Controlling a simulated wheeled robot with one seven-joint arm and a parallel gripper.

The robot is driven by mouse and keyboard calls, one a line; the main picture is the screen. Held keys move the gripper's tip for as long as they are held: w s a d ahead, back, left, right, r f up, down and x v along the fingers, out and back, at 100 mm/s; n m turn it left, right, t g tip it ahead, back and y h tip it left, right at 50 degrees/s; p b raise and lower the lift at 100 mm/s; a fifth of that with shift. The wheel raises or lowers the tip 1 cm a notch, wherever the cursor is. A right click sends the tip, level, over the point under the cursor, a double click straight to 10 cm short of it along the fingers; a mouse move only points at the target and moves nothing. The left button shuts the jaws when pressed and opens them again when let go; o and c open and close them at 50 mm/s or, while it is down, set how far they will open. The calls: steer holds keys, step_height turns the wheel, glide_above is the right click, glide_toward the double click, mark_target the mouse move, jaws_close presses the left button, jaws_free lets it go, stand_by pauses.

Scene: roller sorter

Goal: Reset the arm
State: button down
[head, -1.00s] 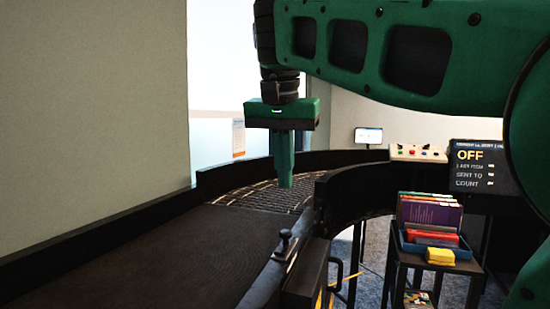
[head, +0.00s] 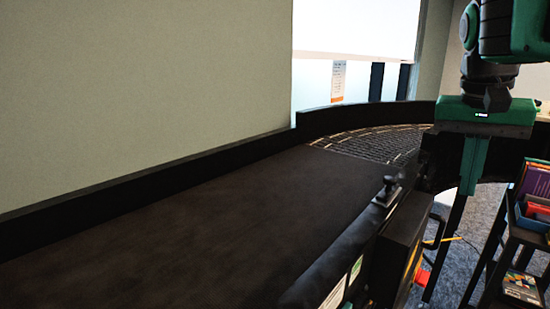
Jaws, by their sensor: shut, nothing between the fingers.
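My green arm enters at the top right of the head view. My gripper (head: 468,180) points straight down, its green fingers together with nothing between them. In the picture it overlaps the right side of the sorter, near the inner edge of the curved roller section (head: 375,143). I cannot tell how far its tips are from the sorter.
A dark, empty belt (head: 215,225) runs from the front left to the rollers, with a black side rail (head: 150,178) along the wall. A small stand with a blue bin (head: 530,216) of books is at right. A red button (head: 422,278) sits below the near rail.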

steer(key=s+d+f+y, duration=0.1)
steer(key=s+d+f, duration=0.2)
steer(key=s+f, duration=0.5)
steer(key=s+d+f+n+g+y, duration=0.1)
steer(key=s+d+f, duration=0.1)
steer(key=s+f, duration=0.6)
step_height(320, 180, down, 7)
steer(key=shift+d+f, duration=0.1)
steer(key=shift+d, duration=0.3)
steer(key=shift+w+f+g, duration=0.15)
steer(key=shift+w+g, duration=0.15)
steer(key=shift+w, duration=0.35)
